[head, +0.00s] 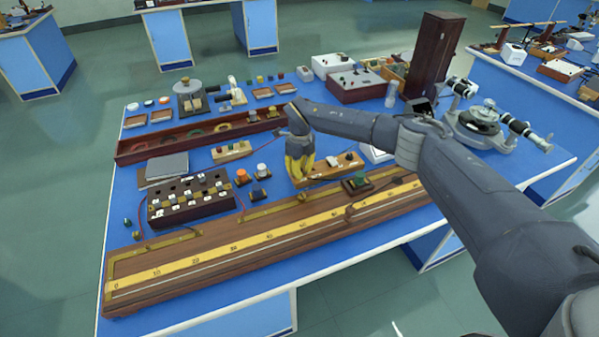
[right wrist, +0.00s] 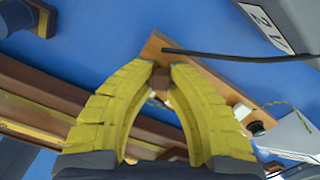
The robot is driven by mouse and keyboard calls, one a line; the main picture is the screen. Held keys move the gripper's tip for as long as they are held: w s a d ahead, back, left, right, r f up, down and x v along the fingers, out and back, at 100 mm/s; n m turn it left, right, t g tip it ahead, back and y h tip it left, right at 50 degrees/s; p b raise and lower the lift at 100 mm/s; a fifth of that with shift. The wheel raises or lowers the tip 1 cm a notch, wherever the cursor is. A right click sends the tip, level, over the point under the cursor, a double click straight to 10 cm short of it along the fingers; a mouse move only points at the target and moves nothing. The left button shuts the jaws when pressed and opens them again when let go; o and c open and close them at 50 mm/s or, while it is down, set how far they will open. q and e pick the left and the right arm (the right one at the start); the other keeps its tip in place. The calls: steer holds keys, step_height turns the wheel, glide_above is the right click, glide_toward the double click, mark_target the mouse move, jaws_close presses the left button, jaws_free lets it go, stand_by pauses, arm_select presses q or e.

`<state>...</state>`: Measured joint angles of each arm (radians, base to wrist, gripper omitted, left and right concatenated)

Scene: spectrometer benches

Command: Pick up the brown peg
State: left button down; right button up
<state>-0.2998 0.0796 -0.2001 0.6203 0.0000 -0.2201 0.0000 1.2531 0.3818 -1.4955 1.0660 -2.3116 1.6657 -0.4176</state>
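In the right wrist view, the brown peg (right wrist: 160,77) is a small dark brown block between my right gripper's (right wrist: 163,70) yellow fingertips, which touch its two sides. It is at one end of a wooden board (right wrist: 153,46). In the head view, the right gripper (head: 300,178) points down at the left end of this board (head: 326,172), and its fingers hide the peg. I cannot tell whether the peg is still seated in the board. My left gripper is not in view.
A long wooden rail with a yellow scale (head: 230,246) lies along the front of the blue bench. A dark box with several white-labelled plugs (head: 190,207) is to the left. A small green-topped block (head: 357,182) stands close to the right.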

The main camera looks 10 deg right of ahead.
jaws_close()
steer(key=shift+r, duration=0.15)
step_height(320, 180, up, 23)
steer(key=d+f, duration=0.1)
steer(key=f, duration=0.4)
steer(key=d+f, duration=0.1)
steer(key=f, duration=0.4)
steer(key=s+f, duration=0.1)
steer(key=f, duration=0.5)
steer(key=shift+d, duration=0.4)
steer(key=shift+w+d+f+g, duration=0.15)
steer(key=shift+w+d, duration=0.35)
steer(key=shift+w+d+f+g, duration=0.15)
steer(key=shift+w+d, duration=0.3)
steer(key=shift+w, duration=0.05)
